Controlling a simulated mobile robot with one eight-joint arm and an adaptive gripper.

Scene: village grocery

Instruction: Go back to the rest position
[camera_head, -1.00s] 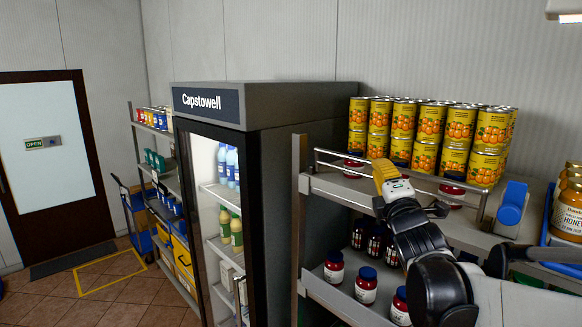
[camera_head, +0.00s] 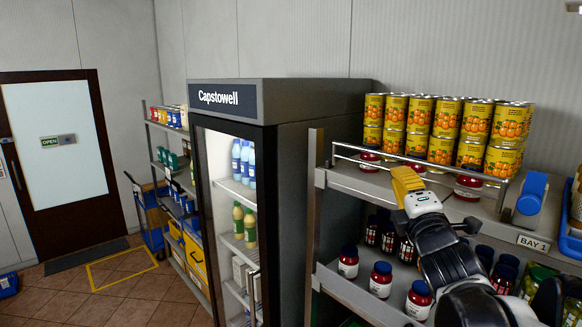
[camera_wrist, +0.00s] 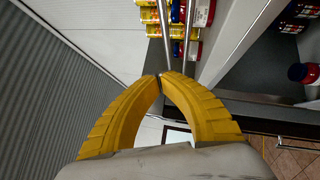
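My gripper (camera_head: 405,181) has yellow fingers and is in front of the upper shelf of the rack at the right, close to the metal rail. In the wrist view the two curved fingers of my gripper (camera_wrist: 160,77) come together at the tips, with nothing between them. My dark arm reaches in from the lower right of the head view.
Stacked yellow cans (camera_head: 445,115) and red jars with dark lids (camera_head: 468,186) stand behind the rail (camera_head: 420,165). More jars (camera_head: 381,279) fill the shelf below. A fridge (camera_head: 290,100) stands left of the rack. A blue device (camera_head: 532,193) sits at right. Open floor lies toward the door.

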